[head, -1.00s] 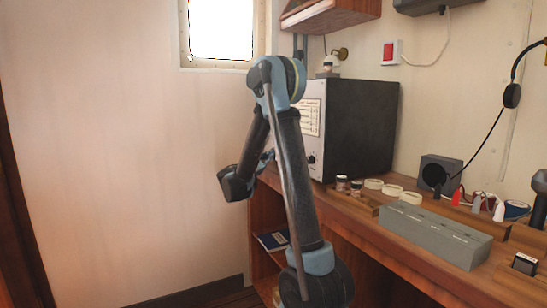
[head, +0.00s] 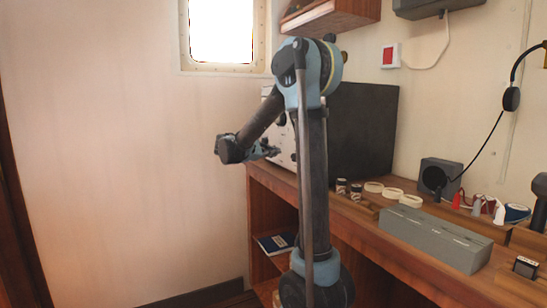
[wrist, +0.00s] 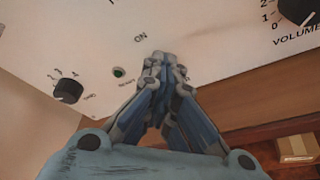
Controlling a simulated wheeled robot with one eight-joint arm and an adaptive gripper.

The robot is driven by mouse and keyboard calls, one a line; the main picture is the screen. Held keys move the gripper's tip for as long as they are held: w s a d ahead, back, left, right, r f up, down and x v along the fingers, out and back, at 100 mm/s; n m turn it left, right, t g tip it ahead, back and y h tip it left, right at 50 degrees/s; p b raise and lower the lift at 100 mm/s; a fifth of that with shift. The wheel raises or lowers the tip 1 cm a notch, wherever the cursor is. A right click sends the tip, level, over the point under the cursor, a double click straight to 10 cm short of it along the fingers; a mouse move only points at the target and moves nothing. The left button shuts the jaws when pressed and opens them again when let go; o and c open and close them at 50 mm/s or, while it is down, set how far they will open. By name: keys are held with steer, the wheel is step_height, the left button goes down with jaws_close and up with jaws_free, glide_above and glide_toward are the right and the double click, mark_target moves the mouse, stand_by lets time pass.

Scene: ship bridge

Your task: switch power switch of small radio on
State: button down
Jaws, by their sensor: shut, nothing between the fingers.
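The small radio (head: 362,130) is a dark box with a white front panel, standing at the far end of the wooden desk. My arm hides part of it in the head view. In the head view my gripper (head: 275,152) points at the panel. I cannot see the power switch; the fingers may cover it. Contact is unclear.
The desk (head: 370,228) holds a long grey box (head: 435,237), pale rings (head: 393,194) and small jars (head: 349,187). A shelf below holds a blue book (head: 276,242). A cardboard box (wrist: 297,146) shows below the panel. The wall side left of my arm is free.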

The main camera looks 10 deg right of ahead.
steer(key=shift+w+r+y, duration=0.1)
steer(key=shift+r+y, duration=0.05)
steer(key=shift+y, duration=0.25)
steer(key=c, duration=2.3)
jaws_free()
steer(key=shift+o, duration=1.3)
steer(key=shift+a, duration=0.1)
steer(key=v, duration=1.1)
steer(key=shift+a, duration=0.4)
steer(key=shift+r, duration=0.1)
